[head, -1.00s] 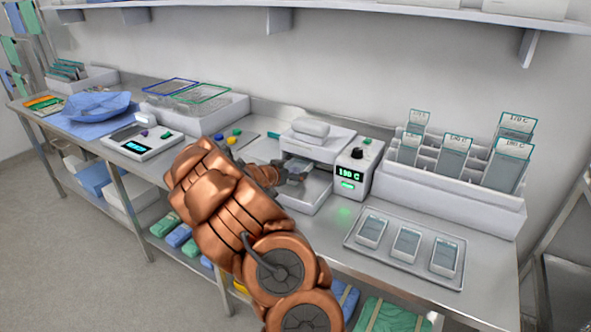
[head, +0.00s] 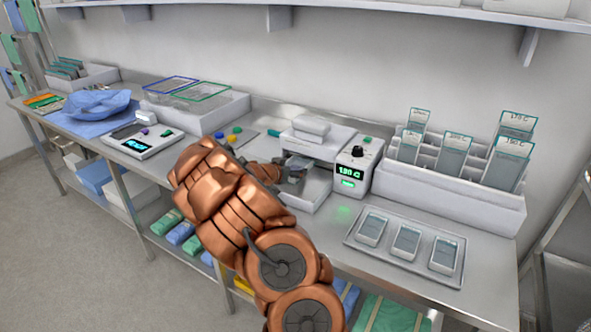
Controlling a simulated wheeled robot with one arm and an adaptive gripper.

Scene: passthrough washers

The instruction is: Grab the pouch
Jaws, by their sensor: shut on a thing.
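My gripper (head: 292,174) is at the front of the white heat sealer (head: 318,143), over its lower shelf. It is shut on a small translucent grey-blue pouch (head: 299,162), seen just under the sealer's upper part. The fingers and my arm hide part of the pouch, and I cannot tell whether it touches the shelf. The sealer's control box (head: 352,168) has a black knob and a lit green display that seems to read 190 C.
A metal tray (head: 350,240) with three pouches lies at front right. A white rack (head: 450,190) of labelled pouches stands behind it. Left are a digital device (head: 140,144), a wire-basket bin (head: 205,115) and blue wrap (head: 97,106). A shelf (head: 330,14) runs above.

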